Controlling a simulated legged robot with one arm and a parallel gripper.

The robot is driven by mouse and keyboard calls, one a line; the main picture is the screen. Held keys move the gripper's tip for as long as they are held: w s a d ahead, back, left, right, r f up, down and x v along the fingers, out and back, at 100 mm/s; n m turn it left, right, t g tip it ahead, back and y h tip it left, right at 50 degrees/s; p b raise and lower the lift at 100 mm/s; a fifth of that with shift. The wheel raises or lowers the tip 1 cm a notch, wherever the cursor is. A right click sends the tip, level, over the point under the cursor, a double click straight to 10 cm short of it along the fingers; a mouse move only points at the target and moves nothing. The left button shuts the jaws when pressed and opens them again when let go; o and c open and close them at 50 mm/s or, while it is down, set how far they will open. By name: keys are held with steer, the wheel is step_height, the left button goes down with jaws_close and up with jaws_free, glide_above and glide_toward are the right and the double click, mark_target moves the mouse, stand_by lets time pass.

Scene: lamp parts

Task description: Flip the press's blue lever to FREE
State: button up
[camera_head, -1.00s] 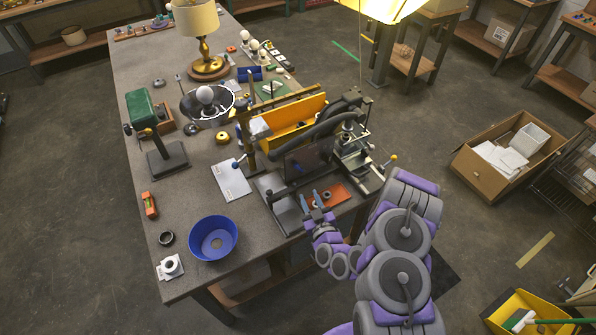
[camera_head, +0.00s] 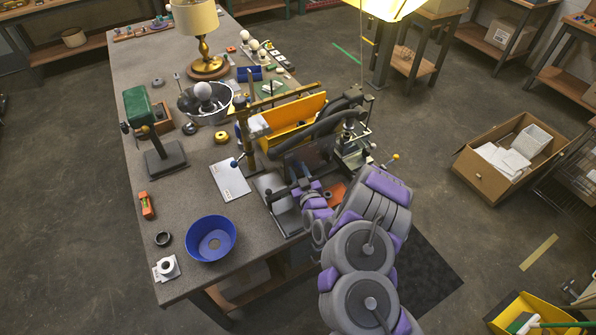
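A dark press (camera_head: 308,155) stands at the right edge of the workbench. A short lever with a blue knob (camera_head: 235,163) sticks out on its left side, above a white card. Another lever with a yellow knob (camera_head: 396,157) sticks out to the right. I cannot read any FREE marking. My gripper (camera_head: 301,178) is low at the front of the press, right of the blue knob and apart from it. Its fingers are small and partly lost against the dark press, so I cannot tell their opening or contact. My arm hides part of the press's front right.
A green-headed stand (camera_head: 140,105), a blue bowl (camera_head: 211,240) and a white card (camera_head: 230,180) are on the workbench (camera_head: 190,290). A yellow bin (camera_head: 295,122) is behind the press. An orange piece (camera_head: 335,192) lies by my wrist.

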steer(key=shift+w+a, duration=0.2)
steer(key=shift+w, duration=0.25)
steer(key=shift+c, duration=0.5)
jaws_close()
